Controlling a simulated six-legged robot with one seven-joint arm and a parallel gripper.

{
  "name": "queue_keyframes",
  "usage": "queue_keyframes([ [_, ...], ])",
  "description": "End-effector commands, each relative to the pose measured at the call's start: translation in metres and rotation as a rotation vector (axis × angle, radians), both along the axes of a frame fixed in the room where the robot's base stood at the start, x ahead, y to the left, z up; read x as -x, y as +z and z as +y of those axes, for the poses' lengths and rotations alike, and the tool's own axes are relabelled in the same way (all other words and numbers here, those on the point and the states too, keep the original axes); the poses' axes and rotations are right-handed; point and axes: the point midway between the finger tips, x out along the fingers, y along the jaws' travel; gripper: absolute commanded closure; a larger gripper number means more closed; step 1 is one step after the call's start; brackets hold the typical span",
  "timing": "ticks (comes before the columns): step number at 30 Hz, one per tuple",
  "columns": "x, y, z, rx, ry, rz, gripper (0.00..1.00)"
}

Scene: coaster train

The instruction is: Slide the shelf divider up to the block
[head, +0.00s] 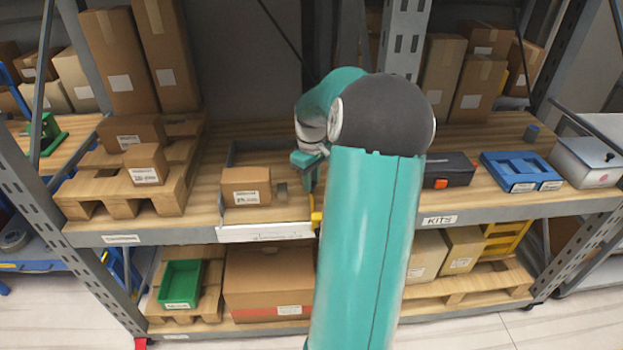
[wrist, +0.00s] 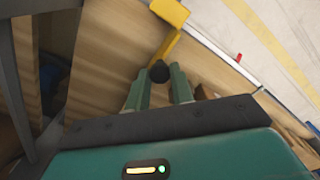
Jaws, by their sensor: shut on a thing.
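The shelf divider (head: 316,218) shows as a yellow piece at the shelf's front edge, mostly hidden behind my arm. In the wrist view its yellow bar (wrist: 165,45) runs to a round black knob (wrist: 159,71). My gripper (head: 309,183) reaches down to it at the middle shelf. In the wrist view my gripper's fingers (wrist: 157,82) stand either side of the knob and are shut on it. A small greyish block (head: 281,190) appears on the shelf left of my gripper, beside a cardboard box (head: 246,186); I cannot tell surely that it is the task's block.
A white label strip (head: 265,233) runs along the front edge. A wooden pallet with boxes (head: 85,190) stands at left. A black case (head: 447,168) and blue trays (head: 520,170) lie at right. The shelf between box and gripper is mostly bare.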

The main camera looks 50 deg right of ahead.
Motion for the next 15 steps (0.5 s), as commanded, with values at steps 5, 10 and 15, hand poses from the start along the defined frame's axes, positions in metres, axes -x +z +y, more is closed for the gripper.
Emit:
queue_keyframes([
  [5,-0.011,0.0,0.009,0.0,0.004,0.0,0.99],
  [10,-0.037,0.0,0.032,0.001,0.006,0.0,0.99],
  [15,-0.061,0.0,0.053,0.001,0.004,-0.001,0.99],
])
